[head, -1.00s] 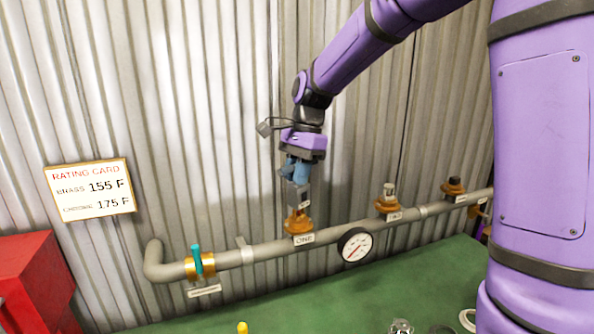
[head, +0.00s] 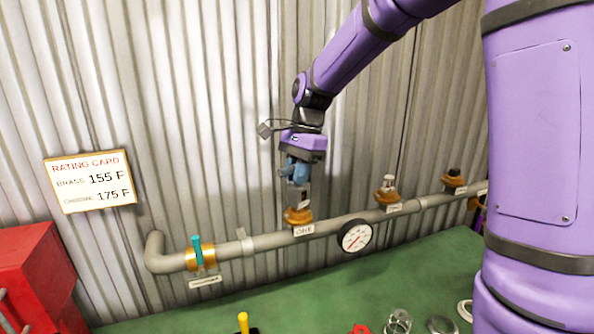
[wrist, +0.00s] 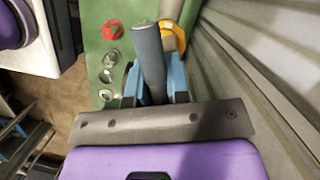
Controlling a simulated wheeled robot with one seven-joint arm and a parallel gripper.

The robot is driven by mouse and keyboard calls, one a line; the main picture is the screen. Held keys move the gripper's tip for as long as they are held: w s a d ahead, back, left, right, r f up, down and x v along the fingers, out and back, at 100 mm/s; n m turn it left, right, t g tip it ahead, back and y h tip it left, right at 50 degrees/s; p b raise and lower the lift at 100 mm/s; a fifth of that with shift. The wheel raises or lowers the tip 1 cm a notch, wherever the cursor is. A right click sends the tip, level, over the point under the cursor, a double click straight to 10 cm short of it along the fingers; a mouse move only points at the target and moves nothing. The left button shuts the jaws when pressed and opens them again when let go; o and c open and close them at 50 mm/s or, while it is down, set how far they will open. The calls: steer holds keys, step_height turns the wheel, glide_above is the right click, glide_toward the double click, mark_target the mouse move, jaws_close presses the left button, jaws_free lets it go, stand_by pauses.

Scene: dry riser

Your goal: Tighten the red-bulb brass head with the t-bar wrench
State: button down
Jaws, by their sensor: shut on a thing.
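My gripper (head: 294,172) has blue fingers and is above the first outlet of the grey pipe, tagged ONE. In the wrist view my gripper (wrist: 152,88) is shut on the grey bar of the t-bar wrench (wrist: 149,55). In the head view the wrench's shaft (head: 304,199) runs down from the fingers to the orange-brass fitting (head: 298,215) at that outlet. The wrench's lower end covers whatever sits in the fitting, so I cannot make out a brass head or red bulb there. Part of the fitting shows beyond the wrench in the wrist view (wrist: 174,38).
A gauge (head: 355,236) and a teal-handled valve (head: 197,252) sit on the pipe beside outlet ONE. Two further outlets (head: 387,196) stand to the right. A rating card (head: 91,181) is on the corrugated wall. Small parts lie on the green bench (head: 300,290); a red cabinet (head: 35,270) stands left.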

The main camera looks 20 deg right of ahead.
mark_target(294, 164)
steer(key=shift+f, duration=0.65)
steer(key=m, duration=0.3)
steer(key=m+t, duration=0.1)
steer(key=m, duration=0.1)
steer(key=shift+w+m+t, duration=0.15)
steer(key=shift+m+t, duration=0.15)
steer(key=shift+m, duration=0.1)
steer(key=shift+n, duration=0.4)
steer(key=shift+r, duration=0.15)
steer(key=shift+r, duration=2.6)
steer(key=shift+r, duration=0.1)
